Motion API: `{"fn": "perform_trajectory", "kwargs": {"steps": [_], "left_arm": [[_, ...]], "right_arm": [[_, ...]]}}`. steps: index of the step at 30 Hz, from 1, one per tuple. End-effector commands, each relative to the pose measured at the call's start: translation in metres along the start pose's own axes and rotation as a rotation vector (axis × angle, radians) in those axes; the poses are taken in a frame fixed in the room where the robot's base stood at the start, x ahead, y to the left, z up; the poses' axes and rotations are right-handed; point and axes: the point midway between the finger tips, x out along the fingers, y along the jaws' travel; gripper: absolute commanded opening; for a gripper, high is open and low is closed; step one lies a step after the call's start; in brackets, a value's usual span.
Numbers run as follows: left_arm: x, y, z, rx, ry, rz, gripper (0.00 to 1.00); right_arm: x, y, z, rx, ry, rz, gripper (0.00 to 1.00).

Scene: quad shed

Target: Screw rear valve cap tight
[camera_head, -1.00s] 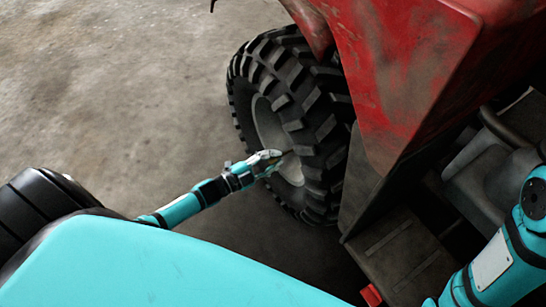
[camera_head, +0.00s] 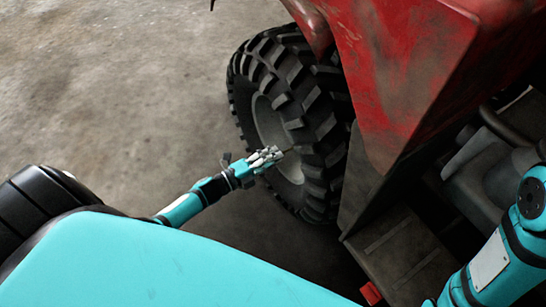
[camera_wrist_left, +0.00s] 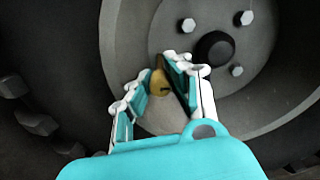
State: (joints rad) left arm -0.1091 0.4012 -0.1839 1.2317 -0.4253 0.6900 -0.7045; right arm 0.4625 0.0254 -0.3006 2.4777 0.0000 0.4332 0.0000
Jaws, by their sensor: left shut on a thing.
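The rear wheel (camera_head: 290,120) stands upright, a knobby black tyre on a grey rim. My left gripper (camera_head: 272,158) reaches in from the left to the rim's outer face. In the left wrist view its fingers (camera_wrist_left: 158,88) are shut on a small brass-coloured piece, which I take to be the valve cap (camera_wrist_left: 158,84). It sits in front of the grey rim (camera_wrist_left: 150,35), left of the dark hub centre. The valve stem behind it is hidden, so I cannot tell how the cap sits on it. My right gripper is out of view.
The red fender (camera_head: 400,70) overhangs the tyre on the right. A dark footboard (camera_head: 400,250) lies below it. Several lug bolts ring the hub cap (camera_wrist_left: 215,48) near my fingers. The concrete floor (camera_head: 120,90) at left is clear.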

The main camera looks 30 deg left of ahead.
Motion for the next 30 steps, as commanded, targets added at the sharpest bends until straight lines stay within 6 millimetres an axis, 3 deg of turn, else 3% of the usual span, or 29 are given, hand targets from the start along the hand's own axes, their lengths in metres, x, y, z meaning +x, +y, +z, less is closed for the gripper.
{"fn": "perform_trajectory", "kwargs": {"steps": [11, 12, 17, 26, 30], "left_arm": [[-0.001, 0.001, 0.0, 0.004, 0.0, 0.002, 0.0], [-0.001, 0.001, 0.0, 0.004, 0.0, 0.002, 0.21], [-0.001, 0.001, 0.0, 0.004, 0.0, 0.002, 0.42], [-0.002, 0.0, 0.0, 0.003, 0.0, 0.001, 0.43], [-0.016, 0.001, 0.0, 0.002, 0.0, 0.003, 0.43]], "right_arm": [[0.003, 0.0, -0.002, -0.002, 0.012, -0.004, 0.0], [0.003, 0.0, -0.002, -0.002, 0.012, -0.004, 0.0], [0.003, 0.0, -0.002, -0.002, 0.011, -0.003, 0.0], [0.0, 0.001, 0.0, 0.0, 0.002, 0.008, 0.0], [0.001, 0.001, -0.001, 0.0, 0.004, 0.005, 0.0]]}}
